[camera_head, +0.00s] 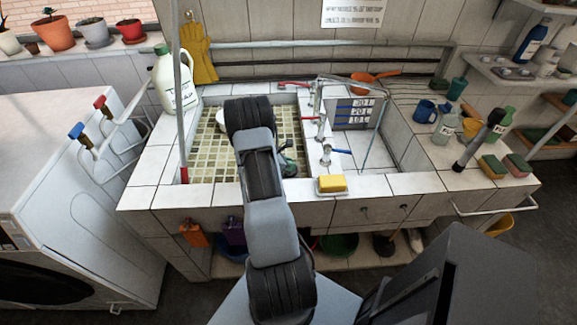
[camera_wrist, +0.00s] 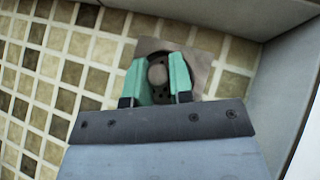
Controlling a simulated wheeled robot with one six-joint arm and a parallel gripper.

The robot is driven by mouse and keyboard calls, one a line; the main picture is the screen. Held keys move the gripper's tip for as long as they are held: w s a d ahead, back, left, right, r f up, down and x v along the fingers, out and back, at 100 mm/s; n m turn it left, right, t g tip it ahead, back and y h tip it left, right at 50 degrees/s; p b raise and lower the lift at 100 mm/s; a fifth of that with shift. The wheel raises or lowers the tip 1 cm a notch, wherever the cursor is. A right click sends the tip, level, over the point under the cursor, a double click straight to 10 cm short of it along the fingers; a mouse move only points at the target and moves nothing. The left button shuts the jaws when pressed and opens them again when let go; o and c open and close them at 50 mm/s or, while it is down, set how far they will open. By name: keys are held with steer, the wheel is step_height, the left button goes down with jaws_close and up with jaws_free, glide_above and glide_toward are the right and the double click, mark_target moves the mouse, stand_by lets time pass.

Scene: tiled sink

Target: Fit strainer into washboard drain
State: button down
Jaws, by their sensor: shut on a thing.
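In the wrist view my gripper (camera_wrist: 159,65) has its two green fingers closed around the pale round knob of the strainer (camera_wrist: 157,76). A dark disc with small holes shows around and below the knob, partly hidden by the fingers. A brownish square drain plate (camera_wrist: 200,68) surrounds it on the mosaic floor of the basin. I cannot tell whether the strainer is seated in the drain or held just above it. In the head view my gripper (camera_head: 289,160) is low in the left basin (camera_head: 205,160), mostly hidden behind my arm; the strainer is not visible there.
Basin walls rise close to the gripper on the right and far sides in the wrist view. A divider with taps (camera_head: 321,128) stands right of the left basin. A yellow sponge (camera_head: 332,183) lies on the front rim. A white jug (camera_head: 174,82) stands at the back left.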

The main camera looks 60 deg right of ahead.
steer(key=shift+f, duration=0.5)
steer(key=shift+f, duration=0.15)
steer(key=c, duration=1)
jaws_free()
